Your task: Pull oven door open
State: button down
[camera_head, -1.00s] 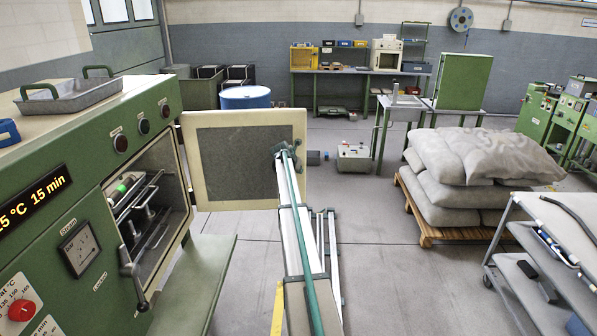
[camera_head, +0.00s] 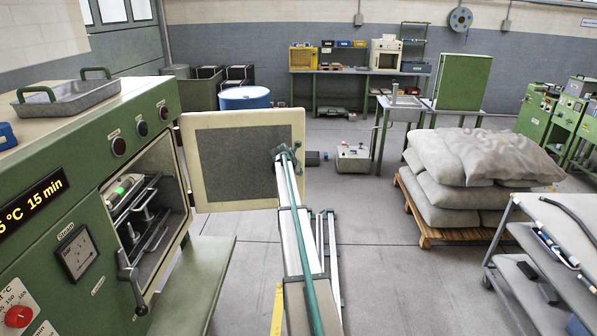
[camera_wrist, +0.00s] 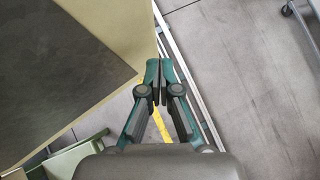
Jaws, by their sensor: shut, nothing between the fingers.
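The green oven (camera_head: 85,228) stands at the left in the head view. Its door (camera_head: 203,208), cream-framed with a dark grey inner panel, is swung wide open on the far side of the opening. The oven chamber (camera_head: 147,218) shows racks and a small green-and-white item inside. My gripper (camera_wrist: 156,70) is shut and empty in the wrist view, with its fingertips beside the edge of the door (camera_wrist: 118,45). I cannot tell whether the gripper touches the door.
A green shelf (camera_head: 212,270) juts out below the oven opening. A metal tray (camera_head: 66,97) lies on the oven top. Grey sacks (camera_head: 455,170) sit on a wooden pallet at the right, near a grey cart (camera_head: 530,285).

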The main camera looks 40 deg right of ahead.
jog(key=s+a+r+m+b, duration=0.3)
jog(key=s+a+r+m, duration=0.2)
jog(key=s+a+m, duration=0.35)
jog(key=s+a+f+m+g+y, duration=0.15)
jog(key=s+a+f+m, duration=0.4)
jog(key=a+f, duration=0.65)
jog(key=s+a+f+m+g+y, duration=0.1)
jog(key=s+a+f+m+y, duration=0.25)
jog(key=s+a+f, duration=0.6)
jog(key=s+a+f+m+g+y, duration=0.1)
jog(key=s+a+f+m+y, duration=0.3)
jog(key=a+f, duration=1.1)
jog(key=s+a+f+m+g, duration=0.1)
jog(key=s+a+f, duration=0.4)
jog(key=s+a, duration=0.15)
jog(key=s+a+f+m+g, duration=0.1)
jog(key=s+a+f+m, duration=0.1)
jog(key=s+a+f, duration=0.35)
jog(key=s+a+f+g, duration=0.1)
jog(key=s+a, duration=0.3)
jog(key=s, duration=0.4)
jog(key=s+a+f+n+g, duration=0.1)
jog(key=s+a, duration=0.3)
jog(key=s, duration=0.4)
jog(key=s+a+f+n+g, duration=0.1)
jog(key=s+a+g, duration=0.1)
jog(key=s, duration=0.6)
jog(key=shift+s+a+f+h, duration=0.2)
jog(key=shift+a+f+h, duration=0.15)
jog(key=shift+a, duration=0.55)
